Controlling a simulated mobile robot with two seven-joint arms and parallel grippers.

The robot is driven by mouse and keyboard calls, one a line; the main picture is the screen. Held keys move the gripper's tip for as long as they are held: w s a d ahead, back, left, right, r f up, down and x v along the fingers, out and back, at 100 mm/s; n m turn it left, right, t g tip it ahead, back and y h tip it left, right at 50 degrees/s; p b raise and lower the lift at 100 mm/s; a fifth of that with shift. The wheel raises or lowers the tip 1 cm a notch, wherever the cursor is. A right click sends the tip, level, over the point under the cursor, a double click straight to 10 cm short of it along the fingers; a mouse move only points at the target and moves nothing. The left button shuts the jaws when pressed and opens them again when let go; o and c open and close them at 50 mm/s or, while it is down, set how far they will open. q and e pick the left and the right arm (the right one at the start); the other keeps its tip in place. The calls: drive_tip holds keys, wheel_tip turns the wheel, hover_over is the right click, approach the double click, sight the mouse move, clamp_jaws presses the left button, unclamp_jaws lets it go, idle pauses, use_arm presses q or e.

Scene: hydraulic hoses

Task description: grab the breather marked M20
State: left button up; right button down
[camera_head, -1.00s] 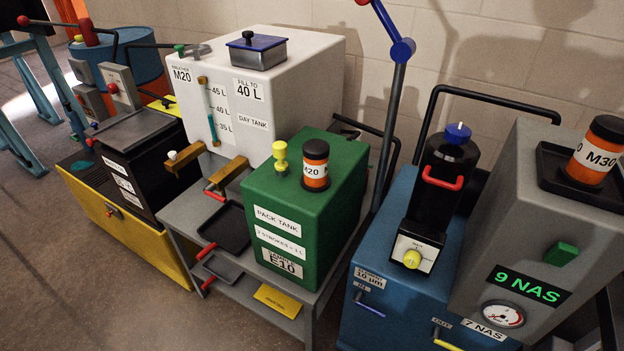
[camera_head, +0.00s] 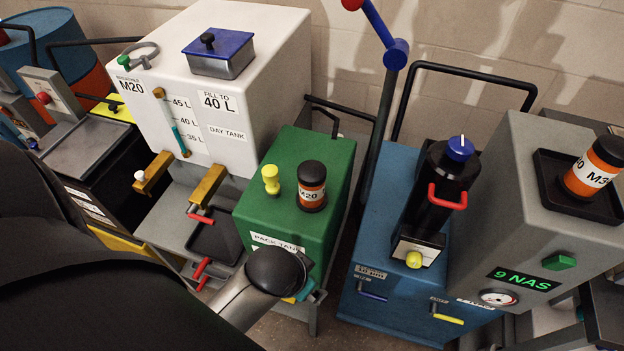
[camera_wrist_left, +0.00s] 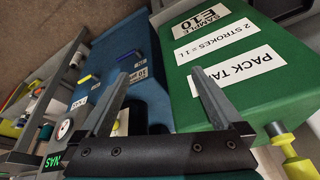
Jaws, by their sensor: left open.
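The breather marked M20 (camera_head: 312,188) is an orange canister with a black cap and a white label. It stands upright on top of the green pack tank (camera_head: 330,155), right of a yellow knob (camera_head: 270,179). My left gripper (camera_head: 308,291) is in front of the tank, below and apart from the breather; the wrist hides most of it. In the left wrist view my left gripper (camera_wrist_left: 161,74) is open and empty, with the tank's labelled front (camera_wrist_left: 235,85) beyond its fingers. The breather does not clearly show there. My right gripper is not in view.
A white day tank (camera_head: 270,90) stands behind and left of the green tank. A blue unit (camera_head: 385,250) with a black filter housing stands to the right. A similar canister marked M30 (camera_head: 594,168) sits on a black tray at far right.

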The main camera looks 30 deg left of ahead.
use_arm(q)
wheel_tip(320, 180, up, 11)
drive_tip(key=w+t+p, duration=0.2)
drive_tip(key=w, duration=0.1)
drive_tip(key=w+d+r+m+t+h, duration=0.1)
drive_tip(key=w+d+r+m+t, duration=0.1)
drive_tip(key=w+r+t, duration=1.25)
drive_tip(key=w+d+r+m+h, duration=0.1)
drive_tip(key=d+r+m+h, duration=0.35)
drive_tip(key=r, duration=0.35)
drive_tip(key=w+d+r+m+h, duration=0.1)
drive_tip(key=d+r+m+h, duration=0.2)
drive_tip(key=r+h, duration=0.3)
drive_tip(key=s+d+r+m+g+h, duration=0.2)
drive_tip(key=s+d+m+g+h, duration=0.3)
drive_tip(key=d+m+g+h, duration=0.5)
drive_tip(key=m+g+y, duration=0.5)
drive_tip(key=g+y, duration=0.6)
drive_tip(key=y, duration=1.1)
approach(312, 169)
drive_tip(key=shift+t+h, duration=0.25)
drive_tip(key=f, duration=0.8)
drive_tip(key=shift+s+a+f, duration=0.2)
drive_tip(key=shift+a+f, duration=0.05)
drive_tip(key=shift+f, duration=3.1)
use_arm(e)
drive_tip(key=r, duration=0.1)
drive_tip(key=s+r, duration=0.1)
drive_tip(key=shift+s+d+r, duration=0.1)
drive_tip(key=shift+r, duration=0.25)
